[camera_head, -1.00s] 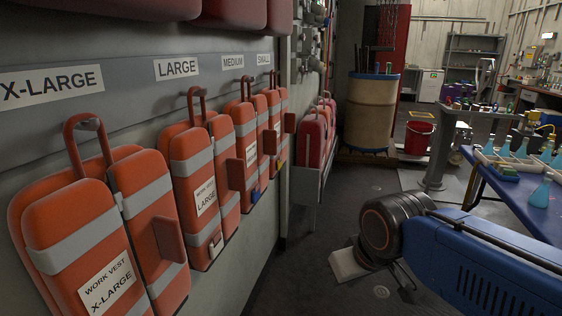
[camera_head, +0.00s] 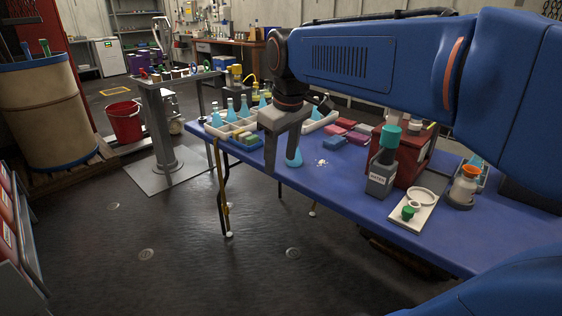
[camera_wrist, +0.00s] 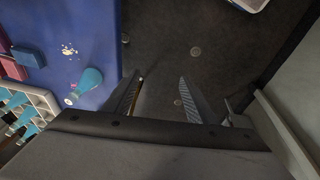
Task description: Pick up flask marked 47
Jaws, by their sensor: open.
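A light-blue flask (camera_head: 294,160) stands on the blue table (camera_head: 310,182) near its front edge, partly behind my gripper. It also shows in the wrist view (camera_wrist: 90,82), left of the fingers. Several more blue flasks (camera_head: 230,111) stand in a white rack (camera_head: 214,130) at the table's far left end. No number is readable on any flask, so I cannot tell which is marked 47. My gripper (camera_head: 284,160) points down by the table's front edge. In the wrist view its fingers (camera_wrist: 160,80) are apart and empty over dark floor.
A grey stand (camera_head: 160,130) and red bucket (camera_head: 125,124) are left. Floor in front is clear.

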